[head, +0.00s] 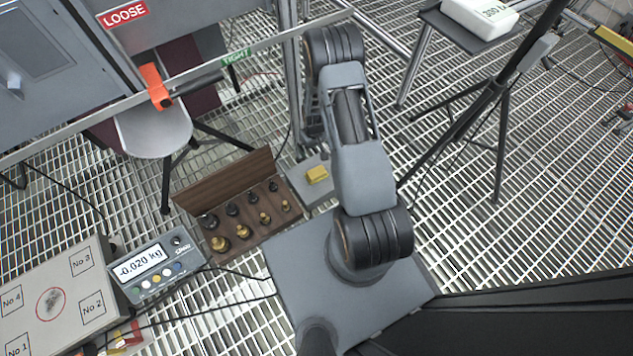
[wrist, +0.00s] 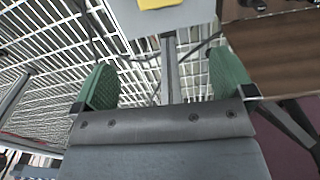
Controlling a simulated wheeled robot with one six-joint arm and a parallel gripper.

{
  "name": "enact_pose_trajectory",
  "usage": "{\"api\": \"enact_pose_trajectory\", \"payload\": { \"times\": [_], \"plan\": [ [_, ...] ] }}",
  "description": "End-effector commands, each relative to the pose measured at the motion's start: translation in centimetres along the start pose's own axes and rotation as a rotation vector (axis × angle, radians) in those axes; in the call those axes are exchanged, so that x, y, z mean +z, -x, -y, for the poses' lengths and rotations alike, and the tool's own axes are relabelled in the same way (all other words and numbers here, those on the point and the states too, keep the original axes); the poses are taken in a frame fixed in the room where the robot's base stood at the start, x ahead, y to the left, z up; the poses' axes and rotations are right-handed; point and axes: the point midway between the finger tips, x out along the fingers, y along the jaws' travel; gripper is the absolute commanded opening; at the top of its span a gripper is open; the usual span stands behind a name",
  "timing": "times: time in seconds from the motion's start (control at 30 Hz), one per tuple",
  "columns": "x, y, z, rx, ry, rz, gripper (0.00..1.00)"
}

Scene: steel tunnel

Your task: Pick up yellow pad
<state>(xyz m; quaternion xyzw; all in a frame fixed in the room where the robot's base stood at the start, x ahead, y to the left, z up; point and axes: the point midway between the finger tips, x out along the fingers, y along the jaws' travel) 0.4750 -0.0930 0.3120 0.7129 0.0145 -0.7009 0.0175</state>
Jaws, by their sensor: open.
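The yellow pad (head: 318,174) lies on a small grey platform (head: 312,192) beside the wooden box. In the wrist view the yellow pad (wrist: 157,4) shows at the top edge, partly cut off, on the grey surface (wrist: 193,15). My gripper (wrist: 165,80) is open, its two green-padded fingers wide apart with nothing held between them. The pad lies beyond the fingertips and apart from them. In the head view my arm hides the gripper's fingers.
An open wooden box (head: 245,233) of black and brass weights stands left of the pad. A scale display (head: 151,268) reads -0.020 kg. Black tripod legs (head: 480,112) stand at the right. The floor is metal grating.

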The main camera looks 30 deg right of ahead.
Motion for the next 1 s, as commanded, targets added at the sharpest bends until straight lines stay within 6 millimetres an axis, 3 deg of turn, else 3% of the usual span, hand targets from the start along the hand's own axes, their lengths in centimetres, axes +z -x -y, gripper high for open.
{"api": "enact_pose_trajectory", "payload": {
  "times": [0.03,0.1,0.5,1.0],
  "plan": [
    [0.4,-2.4,-0.1,-0.002,-0.001,0.008,1.0],
    [0.7,-3.9,-0.2,-0.003,0.0,0.012,1.0],
    [1.1,-11.4,-0.2,-0.005,0.002,0.018,1.0],
    [1.2,-14.7,-0.2,-0.005,0.002,0.017,1.0]
  ]
}}
